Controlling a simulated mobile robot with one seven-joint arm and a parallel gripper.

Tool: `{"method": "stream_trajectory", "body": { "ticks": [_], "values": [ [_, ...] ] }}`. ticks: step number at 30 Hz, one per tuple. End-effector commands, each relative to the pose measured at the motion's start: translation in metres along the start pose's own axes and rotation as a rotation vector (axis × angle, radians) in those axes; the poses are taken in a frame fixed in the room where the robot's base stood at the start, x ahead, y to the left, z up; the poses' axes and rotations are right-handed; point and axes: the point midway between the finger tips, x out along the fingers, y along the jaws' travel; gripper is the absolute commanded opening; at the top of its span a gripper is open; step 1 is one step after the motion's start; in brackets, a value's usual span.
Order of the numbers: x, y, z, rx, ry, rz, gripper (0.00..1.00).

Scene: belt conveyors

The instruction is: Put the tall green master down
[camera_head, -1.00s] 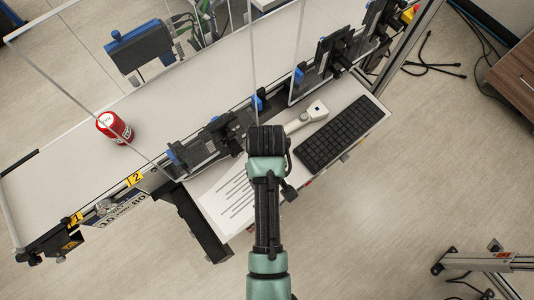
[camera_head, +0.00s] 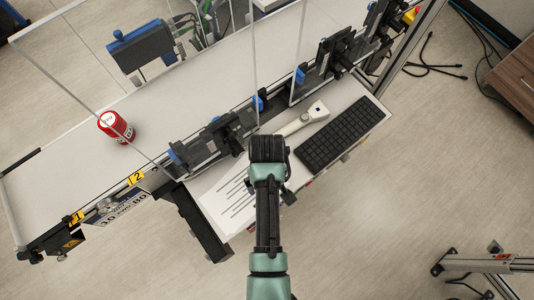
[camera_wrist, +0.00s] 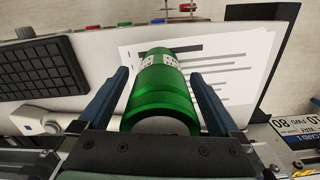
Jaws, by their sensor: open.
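The tall green master (camera_wrist: 160,88) is a shiny green cylinder with a white, dark-marked label band toward its far end. In the wrist view it stands between the two fingers of my gripper (camera_wrist: 158,75), at the printed white sheet on the side shelf. The fingers are open, one on each side, with a narrow gap visible beside the cylinder. In the head view my gripper (camera_head: 267,150) is over the shelf, and my arm hides the green master there. I cannot tell its exact contact with the sheet.
The printed sheet (camera_head: 228,197) lies on the shelf beside a black keyboard (camera_head: 336,133) and a pale handheld scanner (camera_head: 303,119). A red can (camera_head: 115,126) stands on the white belt (camera_head: 170,100). Dark rail brackets (camera_head: 213,138) and clear panels border the belt.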

Motion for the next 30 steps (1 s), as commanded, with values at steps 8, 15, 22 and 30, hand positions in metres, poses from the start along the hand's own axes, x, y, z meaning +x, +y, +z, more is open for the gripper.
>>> {"method": "stream_trajectory", "body": {
  "ticks": [8, 15, 22, 30],
  "values": [
    [-0.013, 0.000, -0.001, 0.000, 0.003, 0.001, 0.99],
    [-0.060, 0.001, -0.002, -0.002, 0.006, 0.003, 0.99],
    [-0.105, 0.000, -0.001, -0.002, 0.003, 0.002, 0.99],
    [-0.123, 0.000, 0.000, 0.000, 0.000, 0.000, 0.99]
  ]
}}
